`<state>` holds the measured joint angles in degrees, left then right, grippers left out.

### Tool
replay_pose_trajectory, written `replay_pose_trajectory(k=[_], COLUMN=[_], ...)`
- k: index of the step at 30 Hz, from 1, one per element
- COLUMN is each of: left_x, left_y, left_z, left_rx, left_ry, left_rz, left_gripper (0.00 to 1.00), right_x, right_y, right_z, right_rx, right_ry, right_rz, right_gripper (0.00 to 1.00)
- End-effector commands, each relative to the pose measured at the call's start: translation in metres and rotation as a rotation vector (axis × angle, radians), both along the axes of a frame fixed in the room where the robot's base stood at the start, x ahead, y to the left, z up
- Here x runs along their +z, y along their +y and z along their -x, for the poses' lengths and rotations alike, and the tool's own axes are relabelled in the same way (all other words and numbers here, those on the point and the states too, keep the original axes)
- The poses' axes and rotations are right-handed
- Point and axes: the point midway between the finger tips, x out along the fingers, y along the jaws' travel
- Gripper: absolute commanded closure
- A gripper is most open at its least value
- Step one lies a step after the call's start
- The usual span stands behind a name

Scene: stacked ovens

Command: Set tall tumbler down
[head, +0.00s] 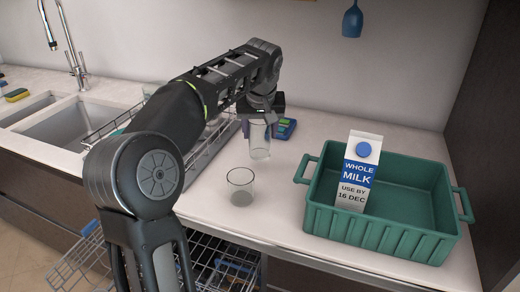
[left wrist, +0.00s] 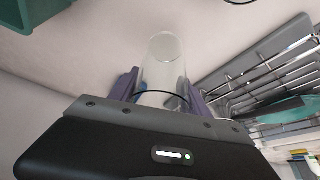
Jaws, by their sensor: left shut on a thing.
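The tall tumbler (head: 260,143) is clear glass and stands roughly upright below my left gripper (head: 259,117). The gripper is shut on it, with the purple fingers on either side of the glass in the left wrist view, where the tumbler (left wrist: 165,62) also shows. Its lower end is at or near the counter (head: 214,202); I cannot tell whether it touches. My arm hides part of the area around the gripper. My right gripper is not in view.
A shorter clear glass (head: 241,188) stands on the counter in front of the tumbler. A green crate (head: 375,235) holding a milk carton (head: 357,172) is to the right. A wire dish rack (head: 209,157) is to the left. A blue device (head: 286,128) lies behind. A lower rack (head: 222,265) is pulled out below.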

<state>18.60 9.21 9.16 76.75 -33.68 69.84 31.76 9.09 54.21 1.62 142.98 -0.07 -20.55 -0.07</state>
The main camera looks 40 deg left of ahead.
Motion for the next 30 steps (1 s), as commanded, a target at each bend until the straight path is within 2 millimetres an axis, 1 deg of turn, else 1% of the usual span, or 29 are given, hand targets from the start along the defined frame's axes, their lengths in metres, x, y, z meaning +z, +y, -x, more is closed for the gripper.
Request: replay_pose_trajectory(k=[2, 11, 14, 18, 20, 30], left_x=[-0.005, -0.006, -0.016, -0.036, -0.041, -0.044], left_y=[0.0, 0.0, 0.0, 0.0, 0.0, 0.0], left_z=[0.0, 0.0, 0.0, 0.001, 0.0, 0.0], left_rx=[0.0, 0.0, 0.0, 0.001, 0.0, 0.0], left_ry=[-0.002, -0.002, 0.0, 0.0, -0.001, -0.003], left_rz=[-0.001, -0.001, 0.0, 0.0, 0.0, 0.0], left_gripper=[0.99, 0.99, 0.99, 0.99, 0.99, 0.99], right_x=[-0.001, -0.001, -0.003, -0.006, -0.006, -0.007], right_y=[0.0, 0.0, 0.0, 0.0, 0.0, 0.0], right_z=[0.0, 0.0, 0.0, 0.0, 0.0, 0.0], right_rx=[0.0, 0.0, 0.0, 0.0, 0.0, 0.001], right_ry=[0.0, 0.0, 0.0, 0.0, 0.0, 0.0], right_rz=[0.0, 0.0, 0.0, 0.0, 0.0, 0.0], right_gripper=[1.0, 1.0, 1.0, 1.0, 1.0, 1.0])
